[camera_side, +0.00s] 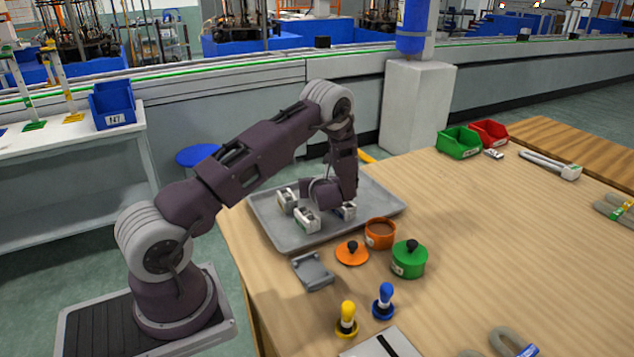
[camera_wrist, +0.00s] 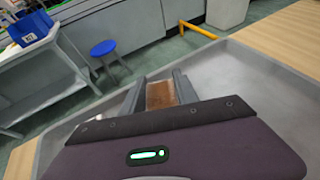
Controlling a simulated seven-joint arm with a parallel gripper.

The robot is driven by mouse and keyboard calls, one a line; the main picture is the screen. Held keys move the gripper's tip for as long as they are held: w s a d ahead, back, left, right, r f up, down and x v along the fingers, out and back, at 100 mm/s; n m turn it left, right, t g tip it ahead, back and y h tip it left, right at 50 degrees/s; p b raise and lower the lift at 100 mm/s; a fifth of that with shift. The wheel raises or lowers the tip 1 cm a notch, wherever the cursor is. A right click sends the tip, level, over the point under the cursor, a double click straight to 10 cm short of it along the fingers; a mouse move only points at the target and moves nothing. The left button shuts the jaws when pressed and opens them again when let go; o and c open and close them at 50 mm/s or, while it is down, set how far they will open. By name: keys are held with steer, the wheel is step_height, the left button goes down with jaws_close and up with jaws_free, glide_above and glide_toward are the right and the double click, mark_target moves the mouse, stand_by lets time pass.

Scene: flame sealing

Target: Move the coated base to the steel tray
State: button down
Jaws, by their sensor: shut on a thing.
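My gripper (camera_side: 297,209) is low over the left part of the steel tray (camera_side: 376,190), its pale fingers pointing left. In the wrist view my gripper (camera_wrist: 158,90) is shut on the coated base (camera_wrist: 161,96), whose brown face shows between the two grey fingers. The wrist view also shows the tray's floor and rim (camera_wrist: 235,75) around the hand. In the side view I cannot make out the base clearly between the fingers. I cannot tell whether it touches the tray floor.
In front of the tray are an orange pot (camera_side: 380,234) with brown contents, an orange lid (camera_side: 352,253), a green lidded pot (camera_side: 409,260) and a grey holder (camera_side: 313,271). Yellow (camera_side: 347,320) and blue (camera_side: 383,302) knobbed tools stand nearer. The tray's right part looks clear.

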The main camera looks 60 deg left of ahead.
steer(key=shift+f, duration=0.1)
steer(key=c, duration=0.9)
jaws_free()
